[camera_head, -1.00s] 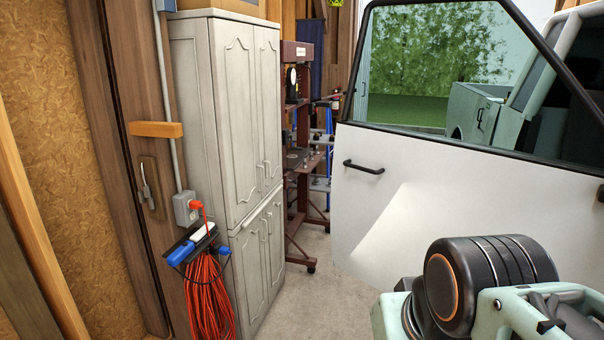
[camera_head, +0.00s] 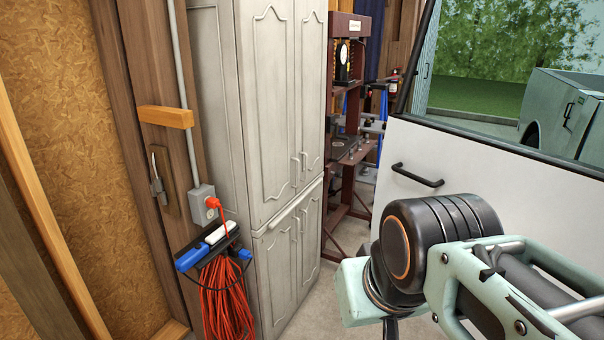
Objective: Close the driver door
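The white driver door (camera_head: 535,185) stands open at the right, with its window frame at the top. Its black handle (camera_head: 418,175) shows on the white panel facing me. My arm, with a black joint and pale green links, fills the lower right in front of the door. My gripper's fingers cannot be made out; the arm's end runs below or behind the joint and out of the frame. I cannot tell whether any part of my arm touches the door.
A tall grey cabinet (camera_head: 270,120) stands left of the door, with a dark red shop press (camera_head: 348,130) behind it. A red cable coil (camera_head: 228,295) hangs on the wooden wall at left. A strip of concrete floor (camera_head: 345,270) is clear between cabinet and door.

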